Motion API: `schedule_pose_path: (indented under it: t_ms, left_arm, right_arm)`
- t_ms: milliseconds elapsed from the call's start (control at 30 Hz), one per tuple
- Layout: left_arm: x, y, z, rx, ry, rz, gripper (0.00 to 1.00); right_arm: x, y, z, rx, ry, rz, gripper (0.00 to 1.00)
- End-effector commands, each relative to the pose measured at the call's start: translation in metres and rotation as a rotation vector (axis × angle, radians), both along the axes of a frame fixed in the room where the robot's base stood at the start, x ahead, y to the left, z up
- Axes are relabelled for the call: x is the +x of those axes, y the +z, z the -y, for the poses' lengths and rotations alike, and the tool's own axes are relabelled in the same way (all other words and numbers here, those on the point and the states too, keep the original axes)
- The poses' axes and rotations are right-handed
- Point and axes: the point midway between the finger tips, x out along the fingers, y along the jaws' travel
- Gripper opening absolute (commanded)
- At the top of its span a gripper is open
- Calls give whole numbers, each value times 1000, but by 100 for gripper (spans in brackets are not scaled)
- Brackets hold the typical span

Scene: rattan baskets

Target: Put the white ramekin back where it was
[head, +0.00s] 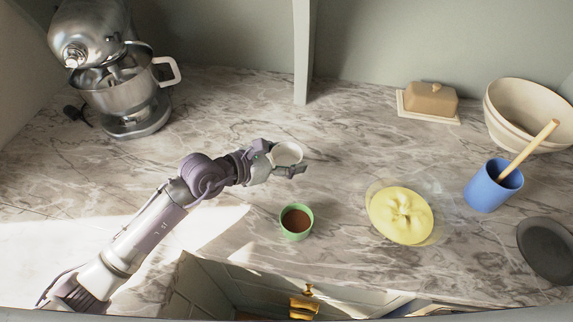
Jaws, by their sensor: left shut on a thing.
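The white ramekin (287,152) is in my left gripper (286,160), above the middle of the marble counter in the head view. The gripper's fingers are shut on it, one at its far side and one at its near right side. The ramekin's open top faces up, and part of its wall is hidden by the fingers. I cannot tell how high it is above the counter. My right gripper is not in view.
A green cup with brown contents (296,222) stands just in front of the gripper. A glass bowl of yellow dough (434,232), a blue crock (493,188), a butter dish (429,102) and nested bowls (524,118) stand right. A stand mixer (115,85) stands left.

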Motion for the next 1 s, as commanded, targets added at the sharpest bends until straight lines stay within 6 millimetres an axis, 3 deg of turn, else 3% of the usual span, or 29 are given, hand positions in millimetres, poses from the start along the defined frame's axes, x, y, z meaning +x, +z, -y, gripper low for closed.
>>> schedule_pose_path:
  t_ms: [333, 767, 800, 933, 1000]
  left_arm:
    - [1, -38, -4, -2, 1, -2, 28]
    - [1, -46, -4, -2, 0, 1, 28]
    - [1, -46, -4, -1, 0, 1, 70]
    - [0, -46, -4, 0, 0, 0, 92]
    - [0, -46, -4, 0, 0, 0, 92]
  right_arm:
    - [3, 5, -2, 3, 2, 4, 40]
    - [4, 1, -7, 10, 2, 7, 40]
    - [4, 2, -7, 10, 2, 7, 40]
    - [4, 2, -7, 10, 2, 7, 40]
    - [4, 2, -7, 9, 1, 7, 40]
